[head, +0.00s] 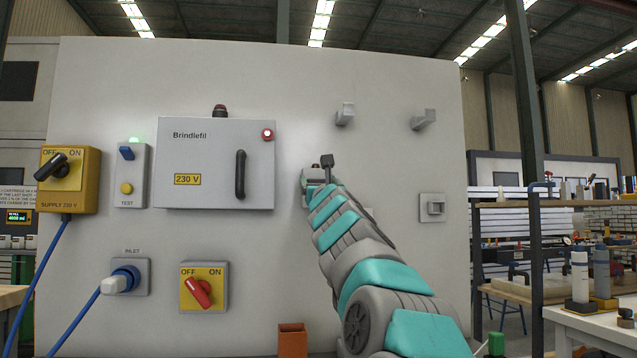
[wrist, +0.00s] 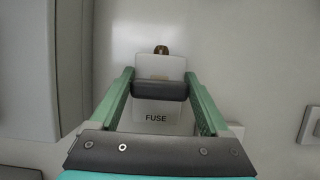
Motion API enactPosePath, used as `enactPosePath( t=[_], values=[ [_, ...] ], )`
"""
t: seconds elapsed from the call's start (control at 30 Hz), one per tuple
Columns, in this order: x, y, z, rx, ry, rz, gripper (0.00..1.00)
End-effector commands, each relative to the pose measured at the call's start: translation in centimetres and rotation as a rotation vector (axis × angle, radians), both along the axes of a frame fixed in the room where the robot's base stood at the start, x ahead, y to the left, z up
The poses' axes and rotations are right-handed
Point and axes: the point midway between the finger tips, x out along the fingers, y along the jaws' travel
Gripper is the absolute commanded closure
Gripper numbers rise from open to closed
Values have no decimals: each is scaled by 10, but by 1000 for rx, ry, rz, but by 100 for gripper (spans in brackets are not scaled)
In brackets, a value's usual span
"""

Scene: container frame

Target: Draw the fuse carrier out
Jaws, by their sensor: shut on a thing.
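The fuse carrier shows in the wrist view as a pale block (wrist: 160,65) with a dark crossbar handle (wrist: 160,91) and a small tan patch. A plate marked FUSE (wrist: 157,117) is just below the handle, and a brass-coloured piece (wrist: 161,49) shows at the top. My gripper (wrist: 160,83) has its two green fingers at both ends of the dark handle, shut on it. In the head view my gripper (head: 318,174) is at the panel right of the Brindlefil box; my arm hides most of the carrier. I cannot tell how far the carrier sits in its holder.
The grey Brindlefil box (head: 214,165) with its black handle stands close to the left of my gripper. Two grey hooks (head: 345,114) (head: 424,119) stick out above. A yellow supply switch (head: 69,179) and a red rotary switch (head: 203,288) are at left, with a lit green lamp (head: 134,141).

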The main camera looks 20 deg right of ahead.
Motion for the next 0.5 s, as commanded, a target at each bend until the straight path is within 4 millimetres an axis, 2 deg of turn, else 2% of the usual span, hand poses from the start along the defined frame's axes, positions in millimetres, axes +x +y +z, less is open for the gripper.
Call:
enactPosePath(
  t=[0.07,0.33,0.5],
  values=[
    [0,0,0,0,0,0,100],
    [-1,1,0,0,0,1,100],
    [-10,5,-1,1,-1,4,100]
  ],
)
